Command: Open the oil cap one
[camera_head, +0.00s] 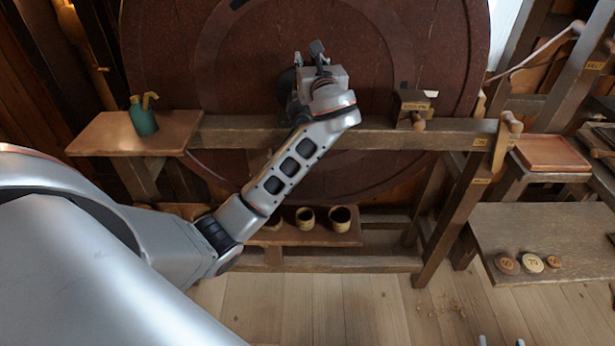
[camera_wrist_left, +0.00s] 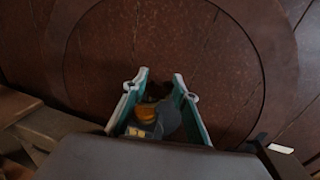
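My left gripper (camera_head: 318,52) is in front of the big dark red wheel, above the wooden beam. In the left wrist view its two teal-lined fingers (camera_wrist_left: 160,82) stand apart. Between them sit a small brass-orange round part (camera_wrist_left: 147,112) and a grey rounded piece (camera_wrist_left: 168,116), perhaps the oil cap; I see no clear grip on either. In the head view the gripper and wrist mostly hide these parts. My right gripper (camera_head: 501,342) shows only as two separate pale tips at the bottom edge. A green oil can (camera_head: 143,118) with a yellow spout stands on the left shelf.
The wheel (camera_head: 220,60) fills the back. A wooden beam (camera_head: 450,134) crosses before it, carrying a small box with a knob (camera_head: 414,105). Below are several cups (camera_head: 305,217) on a shelf. Round discs (camera_head: 532,263) lie on the right bench. A wooden lever frame stands at right.

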